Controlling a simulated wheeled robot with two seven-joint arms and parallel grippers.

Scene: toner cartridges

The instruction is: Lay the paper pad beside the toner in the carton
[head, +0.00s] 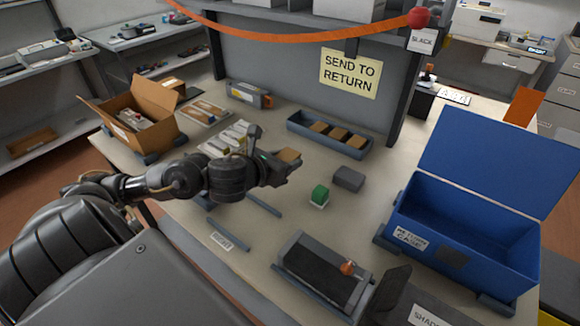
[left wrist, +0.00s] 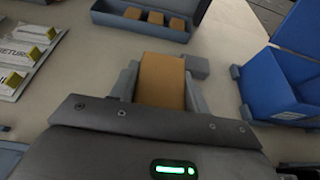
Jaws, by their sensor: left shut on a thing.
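My left gripper (head: 284,166) is shut on a brown paper pad (head: 288,155) and holds it above the middle of the table. In the left wrist view the pad (left wrist: 162,82) sits between the two grey fingers. The open cardboard carton (head: 155,133) stands at the table's left, to the left of and beyond my gripper, with its flaps spread. A pale toner (head: 131,119) shows inside the carton; part of the inside is hidden by the walls. My right gripper is in neither view.
A blue-grey tray (head: 297,128) with several brown pads lies at the back. An open blue bin (head: 462,235) stands at the right. A green-topped block (head: 319,195) and grey block (head: 348,178) lie near my gripper. A dark tray (head: 291,254) is in front.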

